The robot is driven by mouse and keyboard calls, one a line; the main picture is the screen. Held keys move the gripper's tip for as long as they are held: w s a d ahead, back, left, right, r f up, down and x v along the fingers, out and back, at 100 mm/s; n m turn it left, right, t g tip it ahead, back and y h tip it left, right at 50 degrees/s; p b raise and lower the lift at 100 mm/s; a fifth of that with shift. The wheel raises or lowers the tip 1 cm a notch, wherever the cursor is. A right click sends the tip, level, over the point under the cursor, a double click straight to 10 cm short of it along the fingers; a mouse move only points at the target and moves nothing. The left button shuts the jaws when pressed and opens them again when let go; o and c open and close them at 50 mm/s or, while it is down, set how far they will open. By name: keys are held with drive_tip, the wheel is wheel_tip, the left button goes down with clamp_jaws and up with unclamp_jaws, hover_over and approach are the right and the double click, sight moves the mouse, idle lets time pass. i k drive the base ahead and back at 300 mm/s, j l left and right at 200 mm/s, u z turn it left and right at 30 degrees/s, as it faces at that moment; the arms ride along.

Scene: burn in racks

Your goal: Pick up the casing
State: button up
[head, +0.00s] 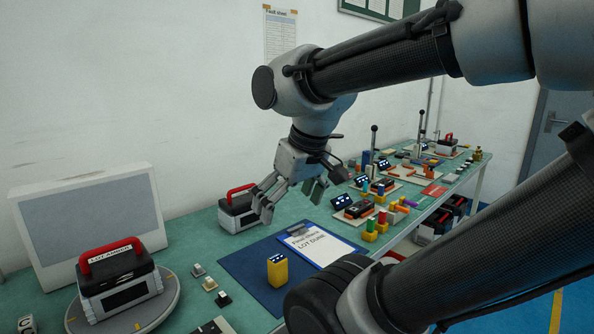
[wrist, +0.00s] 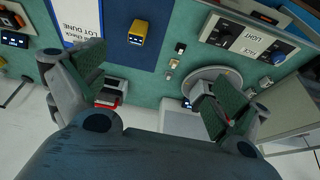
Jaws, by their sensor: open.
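No thing in view is labelled as the casing. A yellow block-shaped housing (head: 277,271) with a small dark display on top stands upright on the blue mat (head: 250,262); it also shows in the wrist view (wrist: 137,33). A black case with a red handle (head: 238,211) stands at the back by the wall, partly behind my gripper. A second such case (head: 117,278), with a label on its handle, sits on the grey turntable (head: 168,303). My gripper (head: 290,198) is open and empty, above the table and apart from the yellow housing; its fingers (wrist: 152,88) are spread wide.
A clipboard (head: 318,243) lies on the mat's right side. Small switches (head: 210,284) lie between mat and turntable. A white-framed panel (head: 90,215) stands behind the turntable. Coloured blocks (head: 371,229) and trays with devices crowd the right. A control box (wrist: 253,40) lies near the front.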

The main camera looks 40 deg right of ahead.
sight(236, 214)
drive_tip(key=z, duration=2)
drive_tip(key=u, duration=1.4)
drive_tip(key=i+l+u, duration=0.15)
drive_tip(key=l+u, duration=0.2)
drive_tip(key=l, duration=0.5)
drive_tip(key=i+l+u, duration=0.1)
drive_tip(key=l+u, duration=0.2)
drive_tip(key=l, duration=0.55)
